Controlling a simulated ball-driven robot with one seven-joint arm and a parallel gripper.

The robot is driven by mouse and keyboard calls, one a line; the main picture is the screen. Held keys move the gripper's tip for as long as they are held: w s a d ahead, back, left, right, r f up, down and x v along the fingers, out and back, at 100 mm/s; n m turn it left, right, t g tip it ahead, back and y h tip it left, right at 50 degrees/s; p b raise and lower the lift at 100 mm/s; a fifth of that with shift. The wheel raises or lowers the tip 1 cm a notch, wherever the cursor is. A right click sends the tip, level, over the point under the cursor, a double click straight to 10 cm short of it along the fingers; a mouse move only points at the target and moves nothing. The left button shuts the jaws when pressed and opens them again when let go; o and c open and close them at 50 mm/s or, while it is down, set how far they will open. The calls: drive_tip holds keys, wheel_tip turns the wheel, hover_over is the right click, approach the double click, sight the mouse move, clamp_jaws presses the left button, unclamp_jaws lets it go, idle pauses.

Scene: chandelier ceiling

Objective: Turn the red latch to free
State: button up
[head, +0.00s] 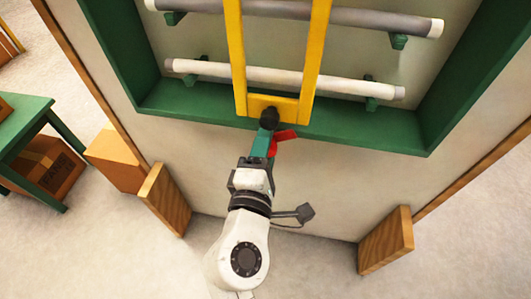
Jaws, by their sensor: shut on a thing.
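The red latch (285,137) is at the lower middle of the green frame, just below the yellow bar's bottom plate. Its red end sticks out to the right of my fingers. My gripper (265,138) reaches up to it from below and is shut on it. The fingers hide the rest of the latch, so its exact angle is hard to tell. A black knob (269,118) sits just above, in front of the yellow bar (308,70), a U-shaped piece that runs upward across the frame.
The green frame (400,141) is set in a pale panel and holds grey and white tubes (290,77) on green brackets. Wooden feet (385,240) stand on both sides below. A green table (25,118) and cardboard boxes (118,158) are at left. The floor at lower right is clear.

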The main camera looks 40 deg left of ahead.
drive_tip(key=m+b, duration=0.4)
drive_tip(key=m, duration=0.2)
drive_tip(key=shift+d+m, duration=0.1)
drive_tip(key=shift+m, duration=0.2)
idle(0.3)
drive_tip(key=o, duration=0.9)
drive_tip(key=shift+r, duration=0.1)
drive_tip(key=shift+o, duration=0.2)
drive_tip(key=v, duration=1)
drive_tip(key=shift+s, duration=0.3)
drive_tip(key=shift+d, duration=0.15)
